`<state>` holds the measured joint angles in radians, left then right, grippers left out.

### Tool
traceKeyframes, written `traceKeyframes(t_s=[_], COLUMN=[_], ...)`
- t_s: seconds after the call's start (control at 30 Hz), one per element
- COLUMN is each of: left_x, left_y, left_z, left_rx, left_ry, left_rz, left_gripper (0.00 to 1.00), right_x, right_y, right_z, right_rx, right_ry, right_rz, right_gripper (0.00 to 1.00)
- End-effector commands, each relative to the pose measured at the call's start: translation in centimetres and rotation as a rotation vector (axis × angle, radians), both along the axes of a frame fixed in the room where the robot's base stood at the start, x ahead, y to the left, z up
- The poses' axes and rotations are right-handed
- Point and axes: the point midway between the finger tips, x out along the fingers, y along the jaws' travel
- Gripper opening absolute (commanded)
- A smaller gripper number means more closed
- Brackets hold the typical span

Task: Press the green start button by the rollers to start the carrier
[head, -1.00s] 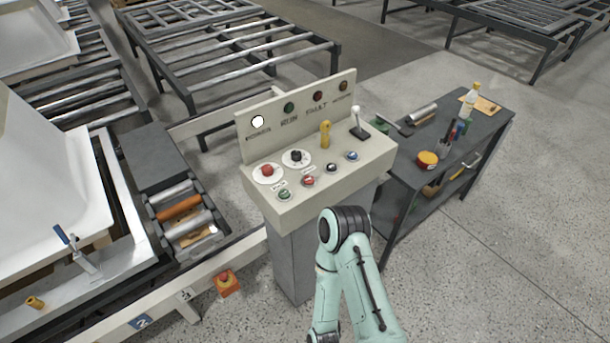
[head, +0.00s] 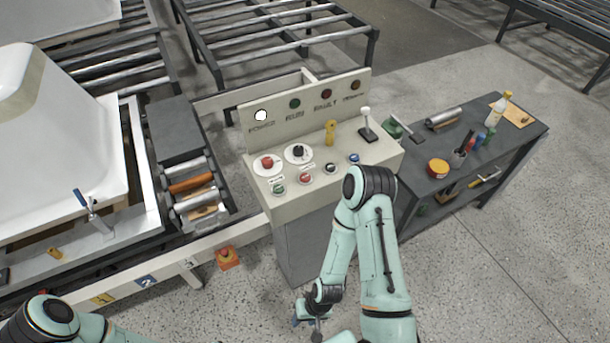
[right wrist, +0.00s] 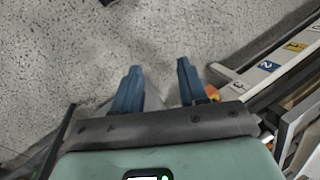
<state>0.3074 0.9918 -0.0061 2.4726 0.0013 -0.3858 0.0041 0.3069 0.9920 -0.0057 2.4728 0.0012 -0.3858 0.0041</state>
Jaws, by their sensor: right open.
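The control console (head: 345,185) stands in the middle of the head view, beside the roller line. A small green button (head: 278,190) sits at the front left of its sloped top, below a large red button (head: 267,162); its small label is too blurred to read. My right gripper (head: 309,326) hangs low in front of the console, well below the button and apart from it. In the right wrist view its two blue fingers (right wrist: 158,82) are spread with nothing between them, over bare floor. My left arm shows at the bottom left; its gripper is out of view.
Rollers (head: 192,187) and a white tub shell (head: 55,140) lie left of the console. A tool bench (head: 470,160) stands right. A yellow switch (head: 330,132) and a lever (head: 367,125) rise from the console.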

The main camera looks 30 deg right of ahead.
Motion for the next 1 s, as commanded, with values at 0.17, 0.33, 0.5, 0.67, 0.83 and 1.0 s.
traceKeyframes(t_s=[0.17, 0.33, 0.5, 0.67, 0.83, 1.0], left_x=[0.10, 0.08, 0.06, 0.04, 0.01, 0.00], left_y=[0.00, -0.01, -0.03, -0.03, -0.03, -0.02], left_z=[0.08, 0.08, 0.06, 0.05, 0.04, 0.03], left_rx=[0.000, -0.001, -0.001, 0.000, 0.000, 0.000], left_ry=[-0.001, -0.002, -0.001, 0.000, 0.000, 0.000], left_rz=[0.000, -0.001, -0.001, -0.001, -0.001, -0.001], left_gripper=[0.57, 0.57, 0.57, 0.57, 0.57, 0.57], right_x=[0.11, 0.08, 0.05, 0.03, 0.02, 0.00], right_y=[0.01, -0.01, -0.01, -0.01, -0.02, -0.02], right_z=[0.09, 0.07, 0.05, 0.04, 0.03, 0.02], right_rx=[0.000, 0.000, 0.000, 0.000, 0.000, 0.000], right_ry=[-0.001, -0.001, -0.001, 0.000, 0.000, 0.000], right_rz=[0.000, 0.000, 0.000, 0.000, 0.000, 0.000], right_gripper=[0.04, 0.00, 0.00, 0.00, 0.00, 0.00])
